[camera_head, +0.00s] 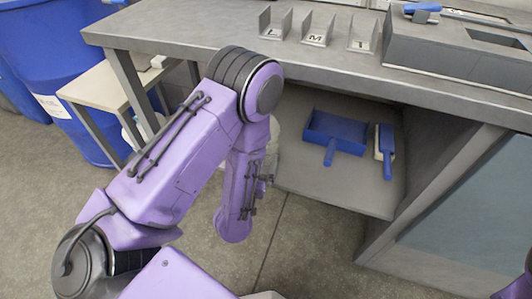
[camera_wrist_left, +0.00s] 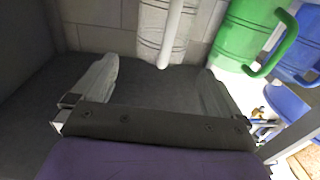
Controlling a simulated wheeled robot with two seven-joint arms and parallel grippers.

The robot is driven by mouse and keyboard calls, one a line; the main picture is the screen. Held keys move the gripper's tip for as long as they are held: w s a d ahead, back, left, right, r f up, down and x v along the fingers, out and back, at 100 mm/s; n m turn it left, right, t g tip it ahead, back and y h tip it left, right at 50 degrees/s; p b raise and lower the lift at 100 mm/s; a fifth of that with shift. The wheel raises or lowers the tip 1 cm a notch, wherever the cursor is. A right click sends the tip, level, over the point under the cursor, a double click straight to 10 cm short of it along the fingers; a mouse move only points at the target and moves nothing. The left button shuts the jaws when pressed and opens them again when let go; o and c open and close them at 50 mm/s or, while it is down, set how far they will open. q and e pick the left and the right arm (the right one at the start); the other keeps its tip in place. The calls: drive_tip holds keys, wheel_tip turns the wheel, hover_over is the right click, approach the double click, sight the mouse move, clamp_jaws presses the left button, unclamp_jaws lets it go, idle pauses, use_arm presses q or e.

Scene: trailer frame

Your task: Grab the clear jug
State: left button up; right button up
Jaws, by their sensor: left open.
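The clear jug (camera_wrist_left: 150,32) is a pale translucent container with a white handle, at the top centre of the left wrist view. Its upper part is cut off by the frame edge. My left gripper (camera_wrist_left: 158,78) is open, its two grey fingers spread to left and right. The jug shows ahead of the gap between the fingers, and nothing is clamped. I cannot tell exactly how far the jug is from the fingertips. My right gripper is out of view.
A green jug (camera_wrist_left: 242,38) stands right of the clear one, with a blue jug (camera_wrist_left: 300,50) beyond it. In the head view, a blue dustpan (camera_head: 335,132) and brush (camera_head: 387,150) lie on the shelf under the workbench (camera_head: 215,28). Blue barrels (camera_head: 60,60) stand left.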

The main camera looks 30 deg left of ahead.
use_arm(q)
drive_tip(key=x, duration=0.8)
drive_tip(key=shift+a+b, duration=0.15)
drive_tip(key=shift+b, duration=0.15)
drive_tip(key=shift+r, duration=0.15)
drive_tip(key=c, duration=1.2)
